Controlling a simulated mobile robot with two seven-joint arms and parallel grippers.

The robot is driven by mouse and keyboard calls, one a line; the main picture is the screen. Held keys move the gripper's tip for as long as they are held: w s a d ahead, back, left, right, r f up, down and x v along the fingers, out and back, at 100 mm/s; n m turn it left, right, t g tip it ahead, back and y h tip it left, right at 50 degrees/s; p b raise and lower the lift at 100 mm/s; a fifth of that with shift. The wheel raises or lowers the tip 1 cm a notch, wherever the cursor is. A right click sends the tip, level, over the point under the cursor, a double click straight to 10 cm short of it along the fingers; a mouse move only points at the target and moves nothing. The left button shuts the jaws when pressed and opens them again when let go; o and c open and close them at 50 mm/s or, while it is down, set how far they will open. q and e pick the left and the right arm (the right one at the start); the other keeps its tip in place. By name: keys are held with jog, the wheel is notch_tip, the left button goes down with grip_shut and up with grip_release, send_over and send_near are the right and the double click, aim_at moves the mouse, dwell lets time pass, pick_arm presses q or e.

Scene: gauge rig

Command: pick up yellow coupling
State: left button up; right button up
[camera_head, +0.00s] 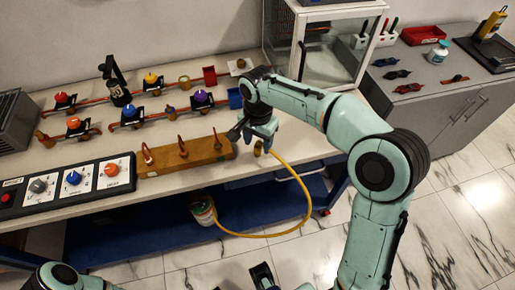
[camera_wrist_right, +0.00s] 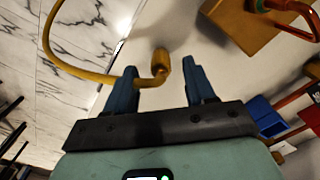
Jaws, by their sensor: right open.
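The yellow coupling (camera_head: 258,148) is a short brass-yellow cylinder at the end of a yellow hose (camera_head: 305,195), at the front edge of the bench. My right gripper (camera_head: 252,135) is just above and beside it in the head view. In the right wrist view the coupling (camera_wrist_right: 161,63) shows between the tips of the two blue fingers of my right gripper (camera_wrist_right: 160,73). The fingers are apart, with a gap on both sides of the coupling. Part of my left arm shows at the bottom left of the head view; its fingers cannot be made out clearly.
A wooden block (camera_head: 185,155) with several fittings stands left of the coupling. A knob panel (camera_head: 70,188) lies further left. Valve pipes, a red bin (camera_head: 209,76) and a blue bin (camera_head: 235,98) are behind. A glass cabinet (camera_head: 325,50) stands at the back right. The hose loops below the bench edge.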

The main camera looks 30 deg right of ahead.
aim_at(258, 142)
jog(key=shift+f, duration=1.55)
grip_shut()
jog(key=shift+r, duration=0.2)
